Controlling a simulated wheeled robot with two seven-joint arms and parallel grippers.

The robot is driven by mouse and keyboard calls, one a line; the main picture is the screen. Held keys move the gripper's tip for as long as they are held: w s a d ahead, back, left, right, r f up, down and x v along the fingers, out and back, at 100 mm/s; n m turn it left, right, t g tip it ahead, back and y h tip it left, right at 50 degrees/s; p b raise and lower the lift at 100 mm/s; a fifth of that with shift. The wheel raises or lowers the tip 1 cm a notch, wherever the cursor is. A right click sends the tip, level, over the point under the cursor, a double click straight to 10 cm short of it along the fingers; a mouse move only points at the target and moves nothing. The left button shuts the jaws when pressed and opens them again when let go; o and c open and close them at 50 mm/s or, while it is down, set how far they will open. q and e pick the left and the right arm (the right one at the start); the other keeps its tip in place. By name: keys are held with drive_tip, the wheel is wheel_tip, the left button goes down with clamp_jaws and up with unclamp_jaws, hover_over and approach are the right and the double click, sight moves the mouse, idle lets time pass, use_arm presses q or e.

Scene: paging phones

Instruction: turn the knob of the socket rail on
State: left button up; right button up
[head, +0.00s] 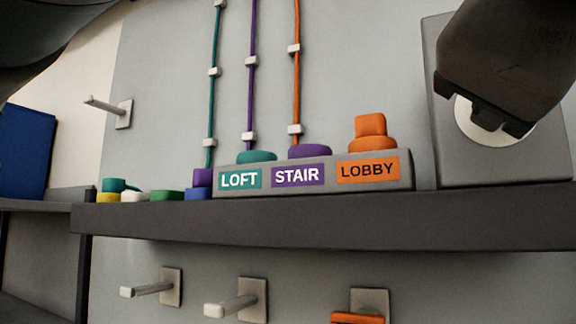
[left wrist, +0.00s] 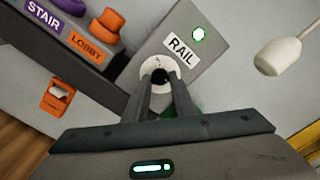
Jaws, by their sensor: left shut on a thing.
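The socket rail's grey box (head: 447,95) stands on the shelf at the right of the head view. My left gripper (left wrist: 160,78) is shut on the knob at the middle of this plate. The fingers hide most of the knob, so its angle cannot be told. In the head view my left gripper (head: 488,119) covers part of the box. My right gripper is not in view.
Left of the box, a grey base (head: 403,178) bears LOFT, STAIR and LOBBY labels, with an orange piece (head: 370,125) standing at LOBBY. Cords run up the wall. Pegs stick out below the shelf (head: 300,232), one with an orange piece (head: 357,318). Small coloured pieces lie left.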

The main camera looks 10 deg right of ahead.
use_arm(q)
drive_tip(key=shift+f+m, duration=0.1)
drive_tip(key=shift+m, duration=0.4)
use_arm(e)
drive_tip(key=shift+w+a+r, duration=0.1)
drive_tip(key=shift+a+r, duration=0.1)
use_arm(q)
drive_tip(key=o, duration=1.1)
drive_tip(key=shift+c, duration=0.2)
drive_tip(key=shift+s, duration=0.1)
drive_tip(key=b+v, duration=0.4)
drive_tip(key=v, duration=1.3)
drive_tip(key=shift+s, duration=0.2)
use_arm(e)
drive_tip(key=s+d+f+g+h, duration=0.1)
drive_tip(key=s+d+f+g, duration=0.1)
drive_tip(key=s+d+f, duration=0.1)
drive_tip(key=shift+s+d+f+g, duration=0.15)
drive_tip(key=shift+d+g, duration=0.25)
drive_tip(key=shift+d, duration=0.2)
